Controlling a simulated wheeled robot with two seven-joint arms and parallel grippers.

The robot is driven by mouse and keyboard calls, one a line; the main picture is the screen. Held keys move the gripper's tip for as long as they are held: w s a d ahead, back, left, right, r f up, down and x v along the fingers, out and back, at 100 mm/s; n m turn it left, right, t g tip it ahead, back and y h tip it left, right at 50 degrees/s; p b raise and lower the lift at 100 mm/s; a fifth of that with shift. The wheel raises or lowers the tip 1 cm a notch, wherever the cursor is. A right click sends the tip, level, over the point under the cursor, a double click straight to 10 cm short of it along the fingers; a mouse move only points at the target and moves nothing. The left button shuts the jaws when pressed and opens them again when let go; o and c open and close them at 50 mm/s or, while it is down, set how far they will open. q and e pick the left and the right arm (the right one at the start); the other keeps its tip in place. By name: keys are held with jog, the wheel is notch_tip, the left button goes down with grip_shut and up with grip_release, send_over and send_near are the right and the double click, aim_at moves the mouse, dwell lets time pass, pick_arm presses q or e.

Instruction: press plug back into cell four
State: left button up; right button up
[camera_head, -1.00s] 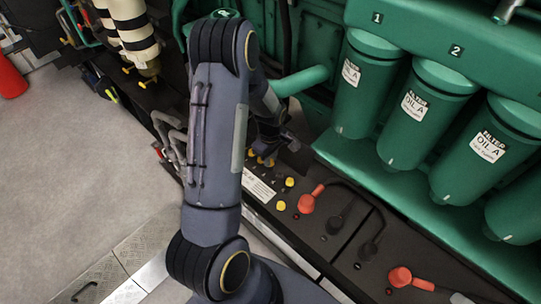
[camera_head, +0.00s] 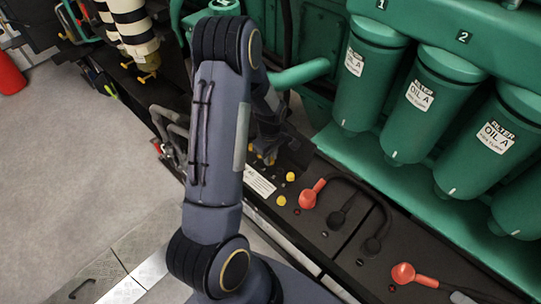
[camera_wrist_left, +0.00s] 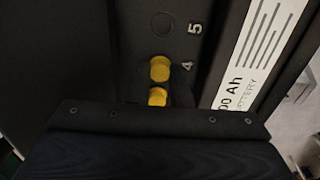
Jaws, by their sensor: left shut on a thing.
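My left gripper (camera_head: 268,148) reaches down to the black battery top below the green engine, partly hidden behind my own arm. In the left wrist view a yellow plug (camera_wrist_left: 160,68) stands beside the printed number 4. A second yellow piece (camera_wrist_left: 157,97) shows just below it, close to the dark gripper body. My left gripper is shut on a yellow plug; its fingertips are mostly hidden. I cannot tell how deep the plug sits. My right gripper is not in view.
A dark round spot (camera_wrist_left: 162,22) lies beside the number 5. Other yellow plugs (camera_head: 290,177), red terminal covers (camera_head: 308,197) and black cables lie along the battery tops. Green oil filters (camera_head: 368,75) hang at the right. Grey floor is open at the left.

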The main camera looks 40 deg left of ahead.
pick_arm(q)
jog(key=o, duration=0.8)
jog(key=shift+r+p, duration=1.8)
jog(key=shift+r, duration=0.75)
grip_shut()
jog(key=shift+f, duration=0.25)
